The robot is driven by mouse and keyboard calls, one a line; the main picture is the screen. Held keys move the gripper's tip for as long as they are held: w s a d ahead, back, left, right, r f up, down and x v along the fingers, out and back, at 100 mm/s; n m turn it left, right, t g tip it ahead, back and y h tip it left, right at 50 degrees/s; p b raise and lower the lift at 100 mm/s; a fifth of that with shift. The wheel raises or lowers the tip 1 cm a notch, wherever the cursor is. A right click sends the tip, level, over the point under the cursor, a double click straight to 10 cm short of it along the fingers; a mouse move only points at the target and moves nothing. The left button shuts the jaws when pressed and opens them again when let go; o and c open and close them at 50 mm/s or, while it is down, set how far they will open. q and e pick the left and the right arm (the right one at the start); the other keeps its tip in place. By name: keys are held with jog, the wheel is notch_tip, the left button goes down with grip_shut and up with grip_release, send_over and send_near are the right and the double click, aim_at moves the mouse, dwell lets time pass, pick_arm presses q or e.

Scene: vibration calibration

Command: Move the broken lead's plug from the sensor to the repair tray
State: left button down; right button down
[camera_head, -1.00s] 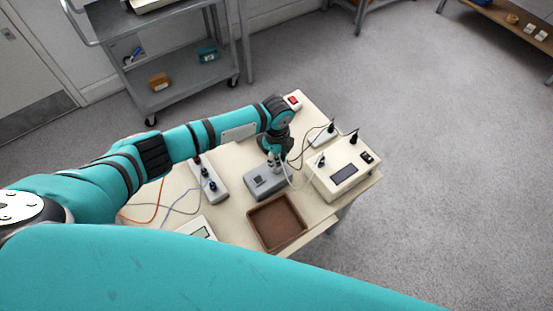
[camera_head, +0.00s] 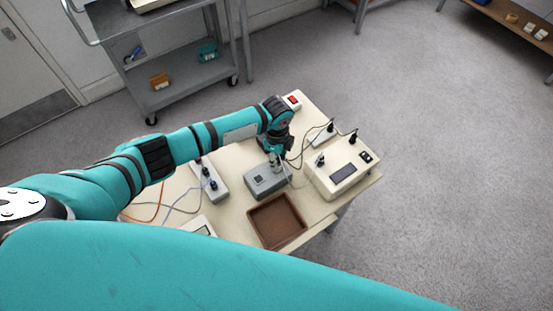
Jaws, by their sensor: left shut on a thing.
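My left gripper (camera_head: 275,160) points down at the back right part of a grey sensor box (camera_head: 266,182) in the middle of the table. It is shut on a small plug at the sensor; the plug is mostly hidden between the fingers, and I cannot tell whether it is seated or clear of its socket. A thin pale lead runs near the gripper toward the beige instrument on the right. The brown repair tray (camera_head: 277,246) lies empty in front of the sensor. My right gripper is not in view.
A beige instrument (camera_head: 342,172) with a dark screen and plugs stands on the right. A socket strip (camera_head: 211,182) is left of the sensor, with orange and grey leads. A red switch box (camera_head: 292,101) is at the back. A grey cart (camera_head: 185,75) stands behind the table.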

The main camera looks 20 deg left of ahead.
pick_arm(q)
jog(key=shift+n+p, duration=0.4)
jog(key=shift+n, duration=0.3)
jog(key=shift+r+p, duration=0.75)
jog(key=shift+p, duration=0.3)
dwell(1.1)
jog(key=shift+r, duration=0.1)
jog(key=shift+r+p, duration=1.7)
jog(key=shift+p, duration=0.1)
send_over(280, 211)
notch_tip(280, 211, down, 8)
jog(key=shift+a+r, duration=0.1)
notch_tip(280, 211, down, 3)
jog(key=b, duration=0.2)
jog(key=shift+b, duration=0.35)
jog(key=shift+f+b, duration=0.75)
jog(key=shift+f, duration=0.4)
